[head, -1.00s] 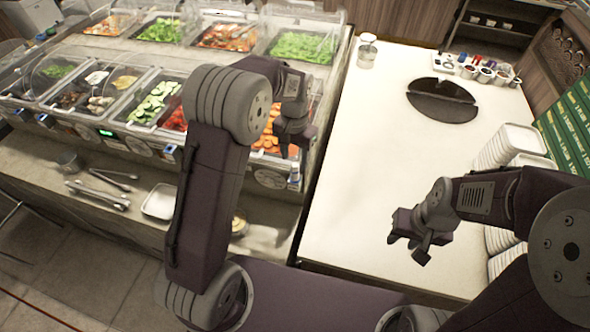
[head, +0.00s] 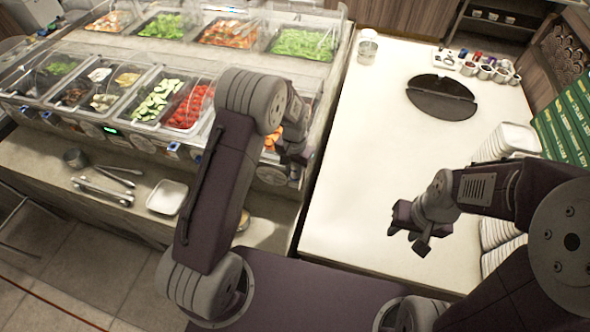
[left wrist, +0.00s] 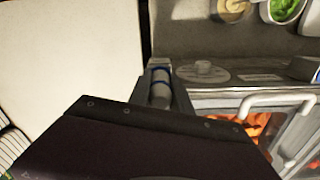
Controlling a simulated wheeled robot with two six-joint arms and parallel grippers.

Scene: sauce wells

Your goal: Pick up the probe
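The probe (left wrist: 160,88) is a pale cylinder with blue bands, upright at the counter's front edge in the left wrist view. My left gripper (left wrist: 158,92) is around it, with a dark finger on each side. I cannot tell whether the fingers press on it. In the head view my left gripper (head: 296,160) is low at the right end of the salad counter and largely covers the probe. My right gripper (head: 408,232) is open and empty above the white table.
The salad counter (head: 140,140) holds several food wells under clear covers. Tongs (head: 103,190) and a white dish (head: 167,197) lie on its lower shelf. The white table (head: 365,160) is mostly bare, with stacked white dishes (head: 512,140) at its right edge.

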